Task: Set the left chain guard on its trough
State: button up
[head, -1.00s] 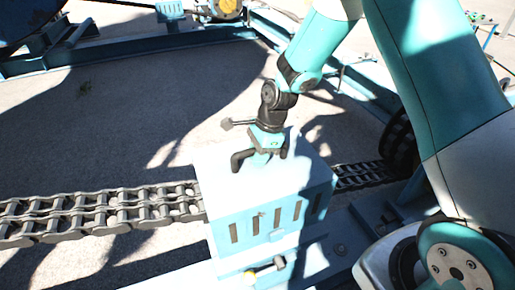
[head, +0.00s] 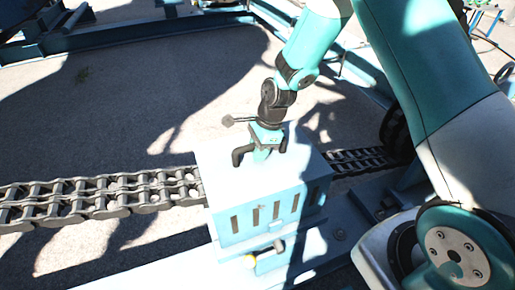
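The chain guard (head: 223,168) is a light blue box with a row of dark slots in its front face. It stands over the heavy chain (head: 100,198), which comes out on its left and right. My gripper (head: 261,155) is at the black handle (head: 242,153) on top of the guard, pointing down. The fingers look closed around the handle's middle, with its bent ends showing on both sides. The trough under the guard is largely hidden; I cannot tell whether the guard's lower edge touches it.
A pale blue beam (head: 170,272) runs along the front. A blue frame rail (head: 120,46) crosses the back. Open concrete floor (head: 110,110) lies behind the chain.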

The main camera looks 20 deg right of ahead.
jog(key=o, duration=0.3)
jog(key=p+v, duration=0.2)
jog(key=v, duration=1.1)
jog(key=s+a+r+n, duration=0.4)
jog(key=s+r+n, duration=0.3)
jog(key=s+n, duration=0.5)
jog(key=s+a+r+n, duration=0.4)
jog(key=s+r+n, duration=0.3)
jog(key=s+n, duration=0.5)
jog(key=shift+s+a+r+n+y, duration=0.25)
jog(key=shift+s+n+y, duration=0.15)
jog(key=shift+n, duration=0.2)
